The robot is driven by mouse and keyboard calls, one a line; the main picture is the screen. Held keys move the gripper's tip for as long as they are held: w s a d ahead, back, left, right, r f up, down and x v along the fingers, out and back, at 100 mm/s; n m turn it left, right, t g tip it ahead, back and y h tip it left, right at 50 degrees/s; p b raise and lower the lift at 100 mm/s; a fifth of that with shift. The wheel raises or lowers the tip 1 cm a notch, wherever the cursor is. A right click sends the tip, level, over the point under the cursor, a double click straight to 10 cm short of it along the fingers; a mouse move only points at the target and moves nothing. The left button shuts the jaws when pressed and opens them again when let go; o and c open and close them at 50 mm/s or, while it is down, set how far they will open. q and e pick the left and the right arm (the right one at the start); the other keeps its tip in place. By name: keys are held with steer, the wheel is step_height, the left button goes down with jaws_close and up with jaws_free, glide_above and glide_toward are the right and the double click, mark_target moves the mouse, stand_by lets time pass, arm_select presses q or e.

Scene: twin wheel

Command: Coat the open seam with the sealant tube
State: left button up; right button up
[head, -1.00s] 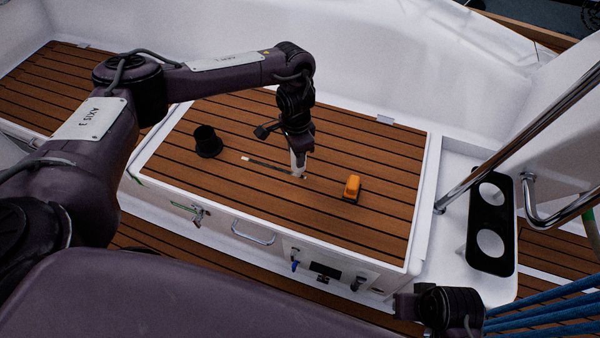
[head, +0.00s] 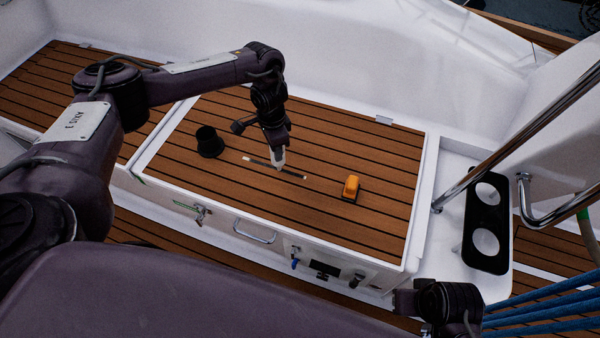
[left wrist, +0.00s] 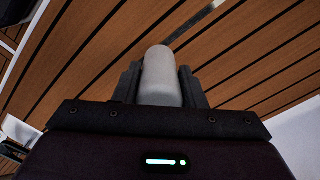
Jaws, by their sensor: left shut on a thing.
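My left gripper (head: 276,148) is shut on the pale grey sealant tube (head: 279,158), which points down with its tip at the middle of the seam. In the left wrist view the tube (left wrist: 161,77) sits between the two dark fingers. Whether the tip touches the seam, I cannot tell. My right gripper (head: 427,326) is at the lower right, away from the seam; its jaws are too small and dark to judge.
A black cup-like holder (head: 208,142) stands left of the seam, and an orange block-like thing (head: 351,186) lies to its right. The white locker (head: 282,249) has a handle and latches in front. A steel rail (head: 515,137) and black cup plate (head: 485,222) are at the right.

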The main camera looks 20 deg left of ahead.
arm_select(q)
steer(key=a+p, duration=0.1)
steer(key=a, duration=0.5)
steer(key=shift+a, duration=0.35)
steer(key=shift+s, duration=0.1)
steer(key=a, duration=0.6)
steer(key=shift+a, duration=0.35)
steer(key=shift+s+d, duration=0.1)
steer(key=d+p, duration=0.4)
steer(key=d, duration=0.2)
steer(key=shift+d, duration=0.3)
